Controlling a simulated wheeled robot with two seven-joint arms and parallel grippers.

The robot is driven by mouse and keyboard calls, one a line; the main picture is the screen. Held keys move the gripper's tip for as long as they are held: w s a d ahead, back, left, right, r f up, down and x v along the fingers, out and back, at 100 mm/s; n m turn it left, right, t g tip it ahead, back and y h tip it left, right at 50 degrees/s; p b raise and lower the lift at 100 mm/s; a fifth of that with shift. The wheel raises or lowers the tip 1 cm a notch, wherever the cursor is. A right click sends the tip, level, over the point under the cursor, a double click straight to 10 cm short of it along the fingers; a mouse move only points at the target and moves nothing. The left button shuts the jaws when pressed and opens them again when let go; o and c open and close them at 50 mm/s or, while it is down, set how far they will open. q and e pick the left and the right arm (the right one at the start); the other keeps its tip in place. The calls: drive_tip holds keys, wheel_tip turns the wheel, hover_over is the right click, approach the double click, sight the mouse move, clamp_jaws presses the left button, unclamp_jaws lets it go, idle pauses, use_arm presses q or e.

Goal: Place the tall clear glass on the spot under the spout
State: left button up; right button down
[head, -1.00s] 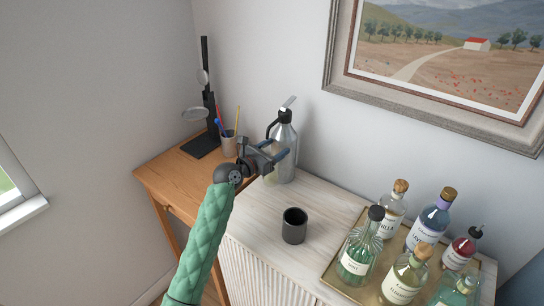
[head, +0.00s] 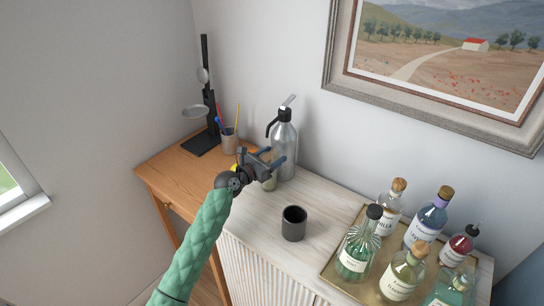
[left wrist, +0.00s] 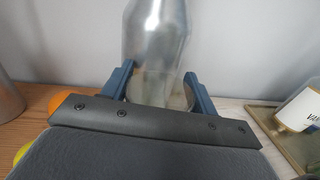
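The tall clear glass (left wrist: 160,91) is between the two blue fingers of my left gripper (left wrist: 158,82) in the left wrist view and fills the gap. In the head view my left gripper (head: 274,155) is at the siphon bottle's front left. The lower part of the glass (head: 269,183) shows below it; the rest is hidden. The grey metal siphon bottle (head: 286,148) stands upright with a black spout (head: 271,127) pointing left, above the glass. The spot itself is hidden. I cannot tell whether the glass touches the top. My right gripper is out of view.
A dark cup (head: 294,224) stands on the pale wooden cabinet (head: 258,213), right of the gripper. A brass tray (head: 334,268) with several corked bottles is further right. A pencil cup (head: 229,143) and a black stand (head: 202,143) are on the wooden desk at left.

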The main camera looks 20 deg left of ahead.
use_arm(q)
drive_tip(key=o, duration=0.4)
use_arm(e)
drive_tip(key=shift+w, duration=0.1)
use_arm(q)
drive_tip(key=shift+r, duration=0.1)
drive_tip(key=shift+s, duration=0.15)
drive_tip(key=shift+b+v, duration=1.7)
drive_tip(key=shift+v, duration=4.2)
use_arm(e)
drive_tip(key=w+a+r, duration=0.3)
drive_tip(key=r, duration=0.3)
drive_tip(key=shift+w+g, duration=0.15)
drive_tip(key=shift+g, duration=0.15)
